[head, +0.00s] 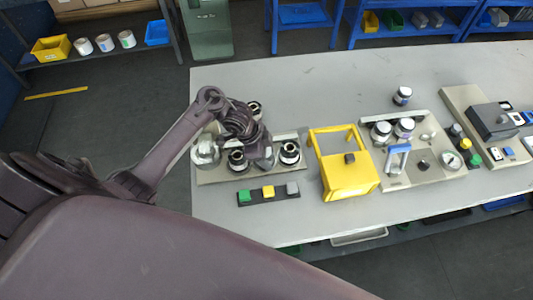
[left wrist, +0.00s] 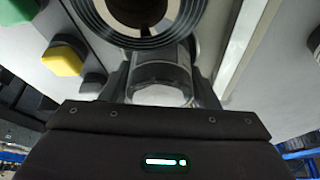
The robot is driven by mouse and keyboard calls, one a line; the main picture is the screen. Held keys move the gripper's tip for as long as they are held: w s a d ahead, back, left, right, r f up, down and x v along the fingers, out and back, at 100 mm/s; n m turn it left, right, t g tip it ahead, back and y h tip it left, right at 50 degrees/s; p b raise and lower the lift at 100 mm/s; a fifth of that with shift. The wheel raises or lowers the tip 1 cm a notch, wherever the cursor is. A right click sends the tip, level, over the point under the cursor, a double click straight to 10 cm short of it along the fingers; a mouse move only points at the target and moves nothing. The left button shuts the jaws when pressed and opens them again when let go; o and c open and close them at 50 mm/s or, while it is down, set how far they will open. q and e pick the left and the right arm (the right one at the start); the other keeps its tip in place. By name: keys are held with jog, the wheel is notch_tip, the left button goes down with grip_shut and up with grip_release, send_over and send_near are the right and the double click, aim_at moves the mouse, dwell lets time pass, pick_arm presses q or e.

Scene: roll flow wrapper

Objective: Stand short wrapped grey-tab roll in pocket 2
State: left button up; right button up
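My left gripper (head: 262,158) points down over the left tray (head: 215,177), between two black-cored rolls. In the left wrist view its fingers (left wrist: 160,82) stand against both sides of a short, clear-wrapped cylinder (left wrist: 160,68) with a pale end. The fingers seem shut on it; its tab colour cannot be made out. A black-ringed roll (left wrist: 145,30) is close beyond it, perhaps the black-cored one (head: 237,160) left of the gripper. A white roll with a black core (head: 290,152) stands to the right, and a silvery round piece (head: 205,152) at the left. Pocket numbers are unreadable. My right gripper is out of view.
A yellow frame (head: 350,180) stands right, then a fixture plate (head: 440,176) with jars. The table's back left is clear.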

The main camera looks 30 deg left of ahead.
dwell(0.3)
pick_arm(q)
jog(key=shift+r, duration=0.25)
jog(key=p+v, duration=0.2)
jog(key=v, duration=0.9)
jog(key=shift+r+p, duration=0.4)
jog(key=shift+a, duration=0.1)
